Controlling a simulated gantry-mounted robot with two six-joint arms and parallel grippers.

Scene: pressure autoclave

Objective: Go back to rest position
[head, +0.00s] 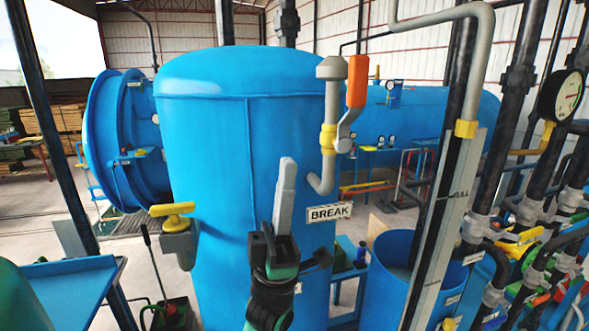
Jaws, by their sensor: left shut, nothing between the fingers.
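My left gripper (286,168) points up in the lower middle of the head view. Its grey fingers are closed together with nothing between them. It stands in front of the large upright blue tank (215,150) and hides part of the tank's front. My right gripper is not in view.
A grey pipe valve with an orange handle (357,80) stands right of my gripper, above a BREAK sign (329,213). A yellow-handled valve (172,209) is at the tank's left. Dark pipes and a pressure gauge (562,95) crowd the right. A blue drum (385,275) stands lower right.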

